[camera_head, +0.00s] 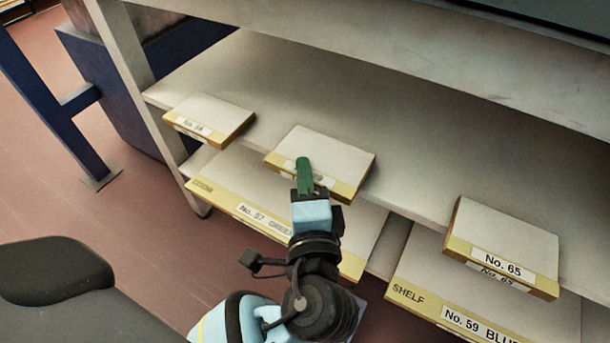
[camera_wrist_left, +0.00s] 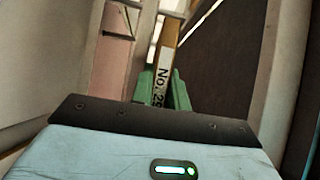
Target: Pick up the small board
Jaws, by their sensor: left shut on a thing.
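The small board (camera_head: 325,148) in the middle of the upper shelf level has a pale top and a yellow front edge with a white label. My left gripper (camera_head: 304,172), with green fingers, is shut on its front edge and hides part of the label. In the left wrist view the fingers (camera_wrist_left: 161,88) stand on either side of the board's yellow edge (camera_wrist_left: 168,40), whose label starts "No. 2". The board juts past the shelf's front edge; I cannot tell whether it is lifted. My right gripper is not in view.
The shelf (camera_head: 405,165) also bears a small board (camera_head: 212,114) at left and one labelled No. 65 (camera_head: 505,235) at right. Wider boards (camera_head: 235,180) lie on the level below. A shelf post (camera_head: 150,100) stands at left, and another shelf deck (camera_head: 400,55) is above.

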